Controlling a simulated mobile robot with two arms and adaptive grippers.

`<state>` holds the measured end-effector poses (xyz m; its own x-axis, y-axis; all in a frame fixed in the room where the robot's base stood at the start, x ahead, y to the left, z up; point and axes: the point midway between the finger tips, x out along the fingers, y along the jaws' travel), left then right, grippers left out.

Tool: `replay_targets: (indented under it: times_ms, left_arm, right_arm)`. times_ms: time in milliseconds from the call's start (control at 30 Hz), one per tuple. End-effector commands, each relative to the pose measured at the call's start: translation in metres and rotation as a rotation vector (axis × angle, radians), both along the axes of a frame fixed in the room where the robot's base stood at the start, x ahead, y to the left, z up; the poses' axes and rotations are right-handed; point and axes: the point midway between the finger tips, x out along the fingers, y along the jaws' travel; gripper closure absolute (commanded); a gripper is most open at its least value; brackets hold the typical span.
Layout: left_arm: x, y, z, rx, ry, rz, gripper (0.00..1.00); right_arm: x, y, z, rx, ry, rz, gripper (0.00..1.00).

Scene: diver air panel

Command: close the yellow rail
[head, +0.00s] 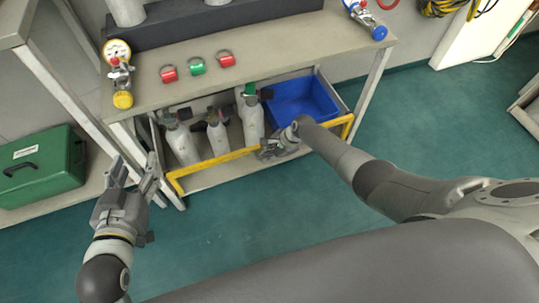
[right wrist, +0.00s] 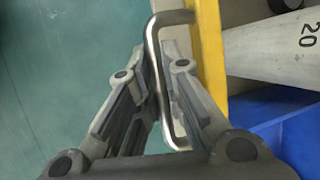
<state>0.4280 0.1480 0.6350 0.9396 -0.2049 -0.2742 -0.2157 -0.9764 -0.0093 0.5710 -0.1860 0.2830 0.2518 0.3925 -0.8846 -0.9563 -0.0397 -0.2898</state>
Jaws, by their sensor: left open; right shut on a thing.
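The yellow rail (head: 217,161) runs across the front of the lower shelf, before several grey cylinders and a blue bin. Its left end, beside the bench leg, is visible. My right gripper (head: 268,151) is at the middle of the rail. In the right wrist view, its fingers (right wrist: 160,72) are closed around a bent metal handle (right wrist: 153,38) fixed to the yellow rail (right wrist: 209,45). My left gripper (head: 137,176) is open and empty, left of the rail and apart from it.
Grey cylinders (head: 183,147) stand behind the rail, with the blue bin (head: 303,98) to their right. The bench top (head: 280,60) overhangs them. A green case (head: 42,168) sits on a shelf at left. The green floor ahead of the rail is clear.

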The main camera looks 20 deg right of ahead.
Motion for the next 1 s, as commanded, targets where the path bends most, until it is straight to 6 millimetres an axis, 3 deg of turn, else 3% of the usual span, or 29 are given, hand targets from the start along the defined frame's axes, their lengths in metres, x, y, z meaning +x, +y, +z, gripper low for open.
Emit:
replay_targets:
  times_ms: [200, 233, 300, 733, 1000]
  left_arm:
    - [0.000, 0.000, 0.000, 0.000, -0.001, 0.000, 0.47]
    - [0.000, 0.000, 0.000, 0.000, -0.001, 0.000, 0.47]
    - [0.000, 0.000, 0.000, 0.000, -0.001, 0.000, 0.47]
    - [-0.001, -0.001, -0.001, 0.000, 0.001, -0.002, 0.47]
    - [0.000, 0.000, 0.000, 0.000, 0.000, -0.001, 0.47]
  right_arm:
    - [0.004, -0.001, 0.002, -0.002, -0.010, -0.003, 1.00]
    - [0.004, -0.001, 0.002, -0.002, -0.010, -0.003, 0.88]
    - [0.004, -0.001, 0.002, -0.002, -0.011, -0.003, 0.81]
    - [0.001, -0.003, 0.005, 0.000, -0.006, -0.002, 0.81]
    - [-0.006, -0.013, 0.028, -0.001, -0.008, 0.001, 0.81]
